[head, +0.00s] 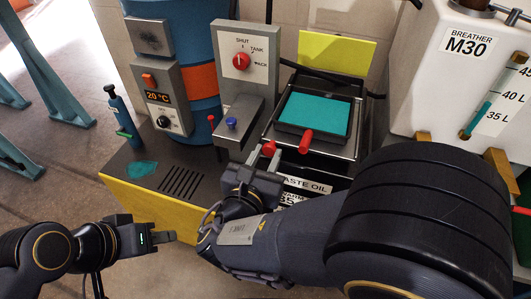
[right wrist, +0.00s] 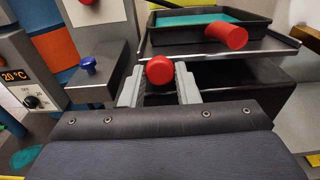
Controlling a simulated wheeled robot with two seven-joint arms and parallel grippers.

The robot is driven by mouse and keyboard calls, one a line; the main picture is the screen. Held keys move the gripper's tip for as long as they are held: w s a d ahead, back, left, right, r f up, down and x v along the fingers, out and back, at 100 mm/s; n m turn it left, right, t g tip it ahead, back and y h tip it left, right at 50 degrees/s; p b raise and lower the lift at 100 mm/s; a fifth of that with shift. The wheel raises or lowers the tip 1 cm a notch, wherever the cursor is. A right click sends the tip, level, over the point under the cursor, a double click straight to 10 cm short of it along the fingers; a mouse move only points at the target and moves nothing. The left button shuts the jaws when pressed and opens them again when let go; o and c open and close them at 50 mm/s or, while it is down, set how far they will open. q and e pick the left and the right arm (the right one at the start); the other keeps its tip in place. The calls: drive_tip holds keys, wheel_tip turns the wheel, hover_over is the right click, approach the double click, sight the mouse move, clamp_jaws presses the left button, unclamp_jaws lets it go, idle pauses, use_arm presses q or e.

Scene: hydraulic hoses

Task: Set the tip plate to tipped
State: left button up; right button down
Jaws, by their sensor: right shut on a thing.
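The tip plate (head: 345,152) is a dark metal plate under a black tray (head: 314,130) holding teal liquid. In the right wrist view the plate (right wrist: 200,50) looks about level with the tray on it. A red cylindrical grip (head: 306,141) sticks out from the tray's front. A separate red knob (right wrist: 159,70) sits between the fingers of my right gripper (right wrist: 160,88), in front of the plate. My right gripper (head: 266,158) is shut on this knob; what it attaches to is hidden. My left gripper (head: 168,237) is away at lower left, near the yellow bench edge; its finger gap is unclear.
A grey panel with a red selector (head: 242,62) and a box with a blue knob (head: 231,124) stand left of the tray. A blue drum (head: 185,25) and temperature controller (head: 160,100) are further left. A white reservoir (head: 430,85) stands right. A yellow board (head: 336,53) is behind.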

drive_tip(key=w+r+g+p, duration=0.2)
drive_tip(key=r+p, duration=0.4)
drive_tip(key=p, duration=0.2)
drive_tip(key=w+d+r+g+y+p, duration=0.1)
drive_tip(key=w+r+g+p, duration=0.1)
drive_tip(key=r+p, duration=0.4)
drive_tip(key=g+p, duration=0.1)
drive_tip(key=p, duration=0.2)
drive_tip(key=shift+d+r+y, duration=0.15)
drive_tip(key=shift+y, duration=0.15)
drive_tip(key=shift+r, duration=0.1)
drive_tip(key=c, duration=1.4)
unclamp_jaws()
drive_tip(key=o, duration=0.3)
drive_tip(key=shift+s, duration=0.1)
